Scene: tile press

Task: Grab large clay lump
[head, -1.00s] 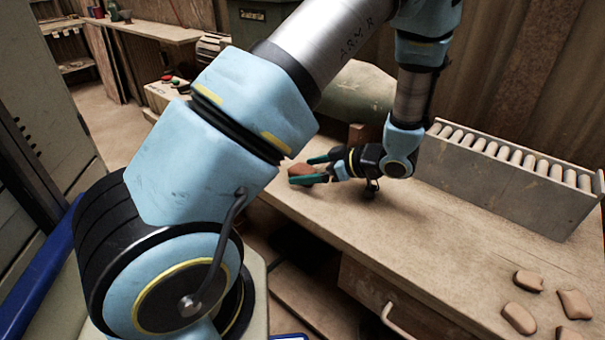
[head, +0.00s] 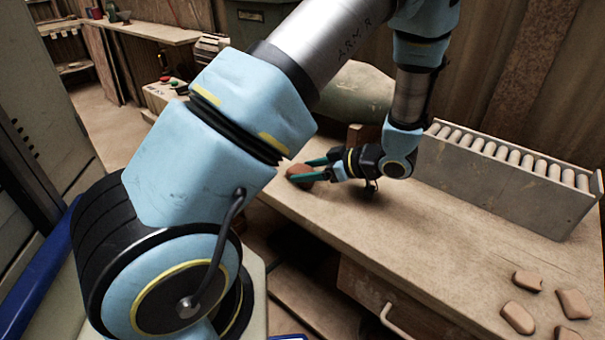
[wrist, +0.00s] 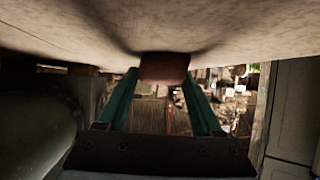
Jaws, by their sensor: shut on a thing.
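A reddish-brown clay lump (head: 299,172) is at the left end of the wooden table, between the fingertips of my gripper (head: 312,170). In the wrist view the lump (wrist: 164,68) sits between the tips of the two green fingers, and my gripper (wrist: 160,82) is shut on it. The lump is at or very close to the table top; I cannot tell whether it still touches it. The fingers hide part of its sides.
Several smaller pale clay pieces (head: 518,318) lie at the table's right front. A grey roller rack (head: 500,185) stands along the table's back right. A rounded green-grey form (head: 358,95) is behind my gripper. The table (head: 430,240) is clear in the middle.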

